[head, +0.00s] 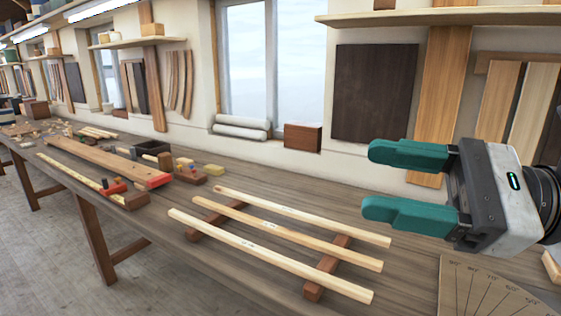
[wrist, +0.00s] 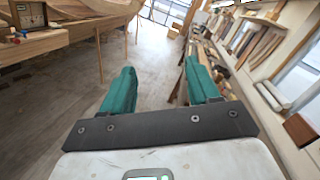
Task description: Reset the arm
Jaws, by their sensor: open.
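My gripper (head: 375,181) is at the right of the head view, raised above the workbench (head: 330,190) and pointing left. Its two teal fingers are apart with nothing between them. In the wrist view my gripper (wrist: 160,85) also shows open and empty, with the wooden floor beyond the fingers. Part of my arm behind the gripper is cut off by the right edge of the head view.
Three pale wooden strips (head: 280,236) lie across two brown blocks on the bench, left of and below my gripper. A protractor board (head: 475,290) lies at lower right. A shelf (head: 440,16) hangs above. A wooden hull (wrist: 85,12) stands across the floor.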

